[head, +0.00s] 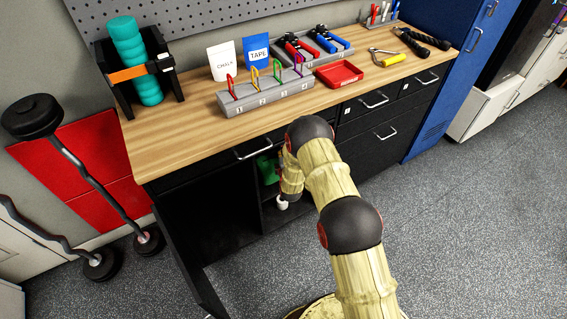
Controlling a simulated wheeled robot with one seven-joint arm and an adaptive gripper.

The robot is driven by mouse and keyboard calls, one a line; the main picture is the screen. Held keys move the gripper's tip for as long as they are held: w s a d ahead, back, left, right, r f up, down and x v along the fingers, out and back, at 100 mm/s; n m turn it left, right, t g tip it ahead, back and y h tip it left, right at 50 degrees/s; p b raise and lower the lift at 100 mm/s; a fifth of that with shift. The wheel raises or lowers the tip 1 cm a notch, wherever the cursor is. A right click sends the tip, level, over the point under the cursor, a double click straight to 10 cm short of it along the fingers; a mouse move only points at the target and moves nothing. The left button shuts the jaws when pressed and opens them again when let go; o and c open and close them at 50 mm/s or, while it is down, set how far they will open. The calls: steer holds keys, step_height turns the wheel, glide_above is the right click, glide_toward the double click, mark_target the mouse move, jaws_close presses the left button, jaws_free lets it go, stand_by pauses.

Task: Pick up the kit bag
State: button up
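A green thing (267,168) shows in part inside the open, dark cabinet under the workbench, just left of my forearm. It may be the kit bag, but too little of it shows to be sure. My arm reaches over the floor to the front of the cabinet and bends down there. My gripper's fingers are hidden behind my own arm links, so I cannot see whether they touch anything. A small white part shows at the low end of my arm.
The wooden bench top (190,133) holds a foam roller (128,45), pouches, a carabiner rack (265,96), a red tray (338,73) and tools. A cabinet door (185,245) stands open at left. Barbells (85,175) lean beyond it. The grey floor (480,210) at right is clear.

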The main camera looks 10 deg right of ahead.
steer(key=shift+c, duration=1.2)
jaws_close()
